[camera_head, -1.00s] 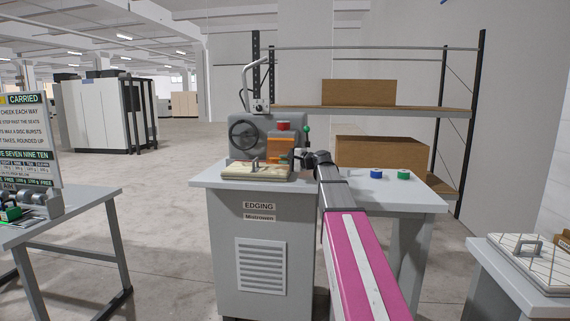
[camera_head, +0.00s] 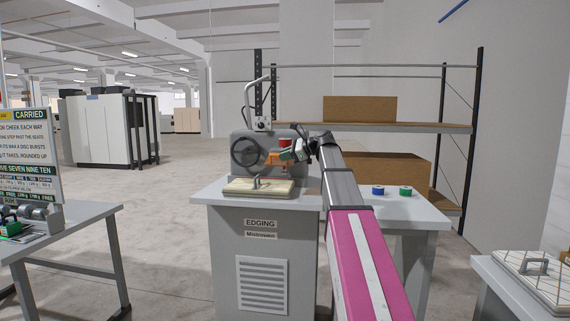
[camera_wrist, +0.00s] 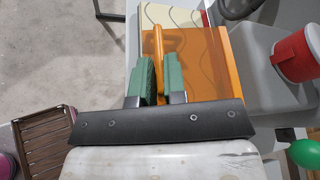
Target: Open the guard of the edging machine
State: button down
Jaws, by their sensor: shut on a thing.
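The edging machine (camera_head: 240,142) is a grey unit on a grey cabinet labelled EDGING. Its orange see-through guard (camera_head: 277,159) is on the machine's front right, tilted out above the cream work bed, partly hidden by my arm. In the wrist view the guard (camera_wrist: 205,65) spreads as a flat orange panel with an orange bar handle (camera_wrist: 158,45). My gripper (camera_wrist: 160,72) has green-padded fingers on both sides of that handle and is shut on it. In the head view my gripper (camera_head: 301,151) is small and partly hidden at the machine's right side.
A red cylinder (camera_wrist: 295,57) and a green ball knob (camera_wrist: 306,152) are close beside the guard. Blue (camera_head: 378,191) and green (camera_head: 405,191) rolls lie on the bench's right part. A shelf with boxes (camera_head: 360,109) stands behind.

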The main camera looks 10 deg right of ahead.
jog(key=r, duration=0.1)
jog(key=w+r+m+g, duration=0.1)
jog(key=shift+d+r+m, duration=0.2)
jog(key=shift+r+m, duration=0.1)
jog(key=shift+w+r, duration=0.25)
jog(key=shift+r, duration=0.2)
jog(key=shift+d, duration=0.1)
jog(key=c, duration=1.5)
grip_release()
jog(key=shift+w, duration=0.1)
jog(key=v, duration=1)
jog(key=shift+d+r, duration=0.15)
jog(key=shift+d, duration=0.15)
